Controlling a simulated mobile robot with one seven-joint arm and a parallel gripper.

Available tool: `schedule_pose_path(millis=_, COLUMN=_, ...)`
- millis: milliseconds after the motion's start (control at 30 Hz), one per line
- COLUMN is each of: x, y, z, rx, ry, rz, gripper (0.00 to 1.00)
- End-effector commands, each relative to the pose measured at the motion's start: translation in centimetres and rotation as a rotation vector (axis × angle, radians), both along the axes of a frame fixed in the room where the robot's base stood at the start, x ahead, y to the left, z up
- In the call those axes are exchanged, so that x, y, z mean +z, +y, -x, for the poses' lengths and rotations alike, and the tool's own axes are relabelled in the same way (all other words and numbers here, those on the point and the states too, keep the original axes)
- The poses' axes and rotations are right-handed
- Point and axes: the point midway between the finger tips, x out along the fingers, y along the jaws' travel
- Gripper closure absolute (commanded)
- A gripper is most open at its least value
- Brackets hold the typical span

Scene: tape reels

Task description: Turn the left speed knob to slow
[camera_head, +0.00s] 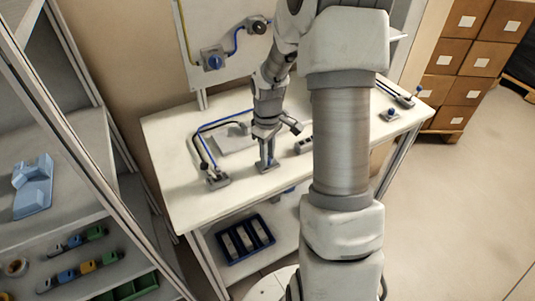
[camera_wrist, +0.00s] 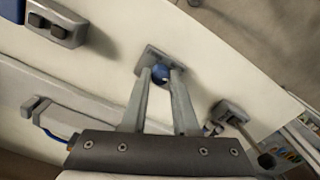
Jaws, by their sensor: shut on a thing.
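A blue knob (camera_wrist: 160,73) sits on a small grey base plate (camera_wrist: 148,56) on the white worktable. In the wrist view my gripper (camera_wrist: 161,78) has one finger on either side of the knob and is shut on it. In the head view my gripper (camera_head: 267,158) points down at the base plate (camera_head: 270,169) near the table's front edge, and the fingers hide the knob. I cannot make out the knob's pointer or any speed marks. Another blue knob (camera_head: 390,114) sits on its own base at the table's right side.
A grey fixture with a bent dark arm (camera_head: 216,179) and blue cable stands left of my gripper. A wall panel (camera_head: 222,30) carries another blue knob (camera_head: 214,62). Boxes (camera_head: 455,92) are stacked at the right.

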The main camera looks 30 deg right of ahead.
Motion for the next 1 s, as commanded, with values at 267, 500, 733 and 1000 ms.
schedule_pose_path(millis=267, x=0.0, y=0.0, z=0.0, rx=-0.001, ry=0.001, rz=0.0, gripper=0.47)
schedule_pose_path(millis=500, x=0.0, y=0.0, z=0.0, rx=-0.002, ry=0.001, rz=0.0, gripper=0.42)
schedule_pose_path(millis=733, x=1.3, y=0.0, z=-0.1, rx=-0.002, ry=-0.002, rz=0.001, gripper=0.42)
schedule_pose_path(millis=1000, x=7.4, y=0.0, z=-0.1, rx=-0.002, ry=-0.006, rz=0.003, gripper=0.42)
